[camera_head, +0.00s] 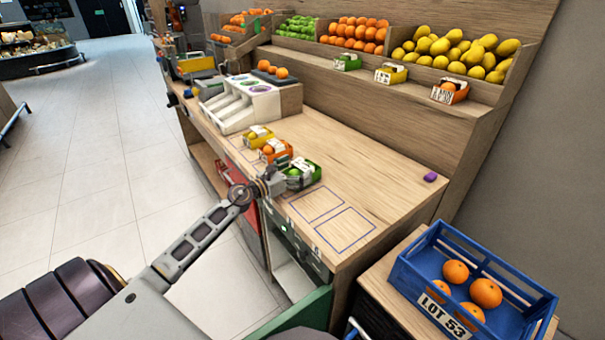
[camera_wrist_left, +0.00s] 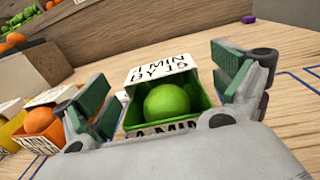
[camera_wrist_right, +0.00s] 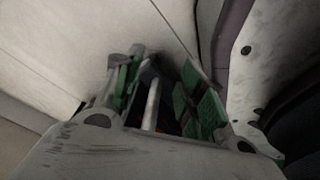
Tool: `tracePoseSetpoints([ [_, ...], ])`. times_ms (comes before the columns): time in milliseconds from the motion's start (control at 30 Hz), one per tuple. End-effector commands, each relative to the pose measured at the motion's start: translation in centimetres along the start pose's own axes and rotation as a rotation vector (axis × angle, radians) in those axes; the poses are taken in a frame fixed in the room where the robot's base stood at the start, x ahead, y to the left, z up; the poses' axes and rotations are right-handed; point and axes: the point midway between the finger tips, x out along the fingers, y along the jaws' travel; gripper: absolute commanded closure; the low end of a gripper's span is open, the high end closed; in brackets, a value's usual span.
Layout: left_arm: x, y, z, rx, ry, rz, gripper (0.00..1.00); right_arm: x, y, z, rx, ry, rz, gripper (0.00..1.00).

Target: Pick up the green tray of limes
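The green tray of limes (camera_head: 305,177) sits on the wooden counter, at the near end of a row of small trays. In the left wrist view the green tray (camera_wrist_left: 202,98) holds a lime (camera_wrist_left: 167,103) and has a white printed card above it. My left gripper (camera_head: 274,183) is at the tray's near left side. Its two green-padded fingers (camera_wrist_left: 165,92) are spread, one on each side of the tray, with a visible gap at the left finger. My right gripper (camera_wrist_right: 165,98) is open, with no tray between its fingers, and is not seen in the head view.
An orange tray (camera_head: 276,151) and a yellow tray (camera_head: 258,137) stand close beside the green one. Blue outlined squares (camera_head: 345,229) on the counter are empty. A blue crate (camera_head: 520,322) of oranges is at the right.

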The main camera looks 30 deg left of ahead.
Motion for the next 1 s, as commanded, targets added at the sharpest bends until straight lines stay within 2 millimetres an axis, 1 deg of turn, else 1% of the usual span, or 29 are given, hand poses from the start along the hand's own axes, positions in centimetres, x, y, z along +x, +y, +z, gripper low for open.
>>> tracePoseSetpoints([
  [33,0.0,0.0,0.0,0.0,0.0,0.0,0.14,0.0,0.0,0.0,0.0,0.0,0.0,0.6],
  [67,0.0,0.0,0.0,0.0,0.0,0.0,0.18,0.0,0.0,0.0,0.0,0.0,0.0,0.6],
  [367,0.0,0.0,0.0,0.0,0.0,0.0,0.56,0.0,0.0,0.0,0.0,-0.001,0.0,0.6],
  [667,0.0,0.0,0.2,0.001,-0.001,0.0,0.57,-0.1,0.0,0.0,0.0,-0.001,0.0,0.6],
  [800,0.0,0.0,0.6,0.001,-0.001,0.0,0.57,-0.2,0.0,0.1,0.0,0.0,0.0,0.6],
  [867,0.0,0.0,0.9,0.002,-0.001,0.0,0.57,-0.2,0.1,0.4,0.0,-0.003,0.0,0.6],
  [1000,0.0,0.0,2.0,0.003,0.0,-0.001,0.57,-0.4,0.2,1.6,-0.001,-0.018,0.002,0.6],
])
